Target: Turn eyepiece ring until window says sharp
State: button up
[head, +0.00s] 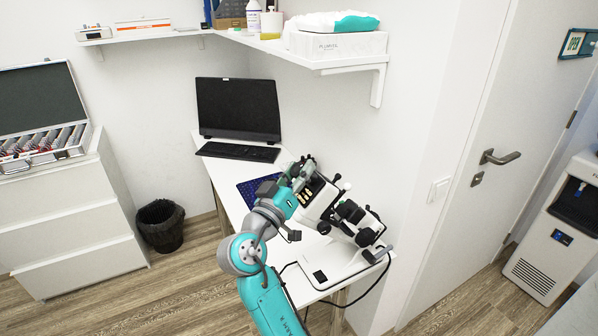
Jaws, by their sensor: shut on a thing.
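The white and black eye-test instrument (345,213) stands on the narrow white desk, its body tilted up to the left over a flat white base (325,268). My gripper (303,174) is at the instrument's upper left end, shut on the eyepiece ring there. The ring is mostly hidden by the fingers and too small to make out clearly. A small panel with pale yellow marks (305,197) shows on the instrument's side beside my gripper. I cannot read any word in a window from here.
A dark monitor (238,108) and keyboard (238,151) stand at the desk's far end. A dark blue mat (250,192) lies behind my arm. A black cable (372,299) hangs off the desk's front. The wall is close on the right. A bin (160,225) stands on the floor.

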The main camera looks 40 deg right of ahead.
jog(key=shift+m+g, duration=0.5)
jog(key=o, duration=1.2)
jog(key=shift+c, duration=0.2)
jog(key=shift+a, duration=0.1)
jog(key=v, duration=1.2)
jog(key=shift+f, duration=0.35)
jog(key=shift+w, duration=0.1)
